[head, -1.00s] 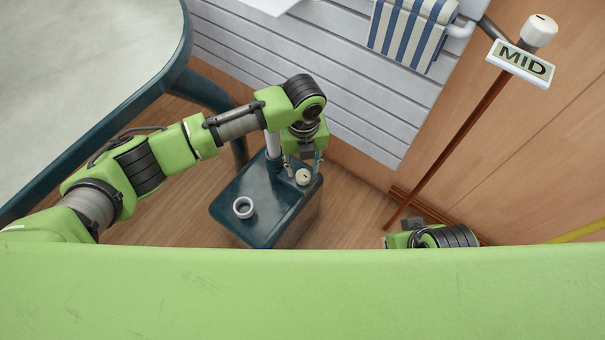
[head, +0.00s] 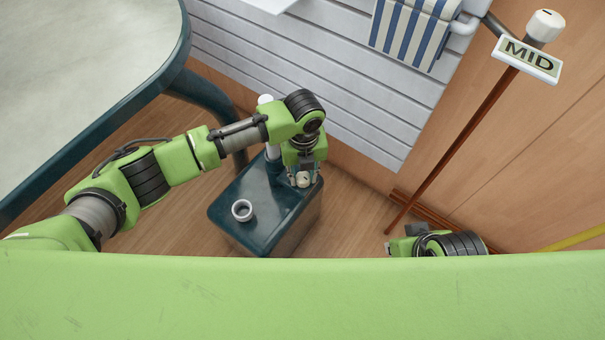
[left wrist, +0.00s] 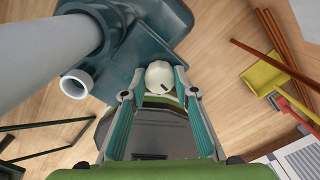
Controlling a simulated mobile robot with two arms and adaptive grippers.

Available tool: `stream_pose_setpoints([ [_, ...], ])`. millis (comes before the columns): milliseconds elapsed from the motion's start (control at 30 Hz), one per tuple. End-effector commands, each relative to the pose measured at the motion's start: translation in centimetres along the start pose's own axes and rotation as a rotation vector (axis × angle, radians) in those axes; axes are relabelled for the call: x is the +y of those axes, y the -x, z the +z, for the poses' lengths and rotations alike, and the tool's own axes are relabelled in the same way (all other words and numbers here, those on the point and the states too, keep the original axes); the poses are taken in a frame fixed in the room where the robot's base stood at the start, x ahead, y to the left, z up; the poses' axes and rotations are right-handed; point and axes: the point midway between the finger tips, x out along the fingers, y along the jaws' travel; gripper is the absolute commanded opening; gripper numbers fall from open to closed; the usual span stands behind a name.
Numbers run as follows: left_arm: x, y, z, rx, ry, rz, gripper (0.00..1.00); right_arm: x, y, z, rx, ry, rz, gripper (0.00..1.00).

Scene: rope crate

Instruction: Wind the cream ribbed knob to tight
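A small cream knob (head: 303,179) with a dark mark on its top sits on the dark teal box (head: 238,228). It also shows in the left wrist view (left wrist: 160,76), between the fingertips. My left gripper (head: 304,177) points down over it with one finger on each side. The fingers look apart, with small gaps to the knob; I cannot tell if either touches. A second cream knob (head: 545,25) with a dark mark tops a post beside a sign reading MID (head: 528,59). My right gripper (head: 400,247) is partly visible at the lower right; its fingers are hidden.
A white ring-like cup (head: 242,210) is on the box, left of the knob. A pale pipe (left wrist: 45,45) rises close to the left gripper. A pale table (head: 80,70) is at left, a striped towel (head: 415,30) at the back.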

Motion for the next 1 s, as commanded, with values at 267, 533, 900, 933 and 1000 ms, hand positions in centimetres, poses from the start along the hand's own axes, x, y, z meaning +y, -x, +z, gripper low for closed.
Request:
stream_pose_setpoints([
  [267, 0.05, 0.09, 0.05, -0.001, -0.191, 0.001, 0.00, 0.01, 0.34, -0.11, 0.000, 0.000, 0.000, 0.10],
  [533, 0.04, -0.05, 0.06, -0.001, -0.559, 0.001, 0.00, 0.01, 0.38, -0.13, 0.000, 0.000, 0.000, 0.10],
  [900, 0.05, -0.12, -0.05, 0.001, -0.732, 0.001, 0.00, 0.02, 0.31, -0.11, 0.000, 0.000, 0.000, 0.10],
  [933, 0.04, -0.12, -0.05, 0.001, -0.732, 0.001, 0.00, 0.02, 0.31, -0.12, 0.000, 0.000, 0.000, 0.10],
  [1000, 0.05, -0.13, -0.05, 0.001, -0.731, 0.001, 0.33, 0.02, 0.31, -0.12, 0.000, 0.000, 0.000, 0.10],
])
